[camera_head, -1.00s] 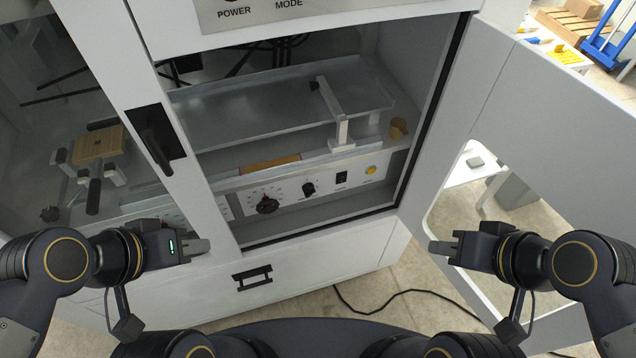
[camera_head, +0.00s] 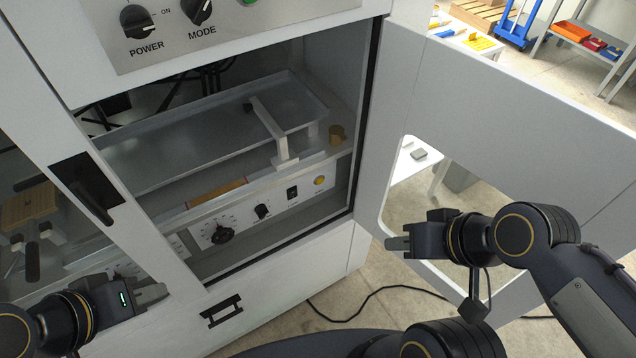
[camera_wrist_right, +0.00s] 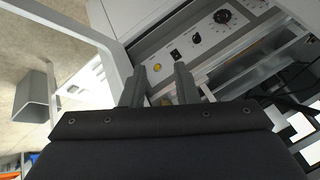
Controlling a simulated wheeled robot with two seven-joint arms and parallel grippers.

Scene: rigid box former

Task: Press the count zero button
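A panel inside the open cabinet carries a round yellow button (camera_head: 319,181) at its right end; its label is too small to read. The yellow button also shows in the right wrist view (camera_wrist_right: 157,67), beyond the gap between the fingers. My right gripper (camera_head: 394,243) is in front of the open door, right of and below the button in the head view, and apart from it. Its two fingers (camera_wrist_right: 160,88) stand apart with nothing between them. My left gripper (camera_head: 158,292) is at the lower left, before the cabinet front; its finger gap is not clear.
The panel also has a black rocker switch (camera_head: 292,193), a small knob (camera_head: 262,211) and a large dial (camera_head: 222,234). A metal tray (camera_head: 215,120) lies above it. The open door (camera_head: 480,130) with its window stands at the right. A black cable lies on the floor.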

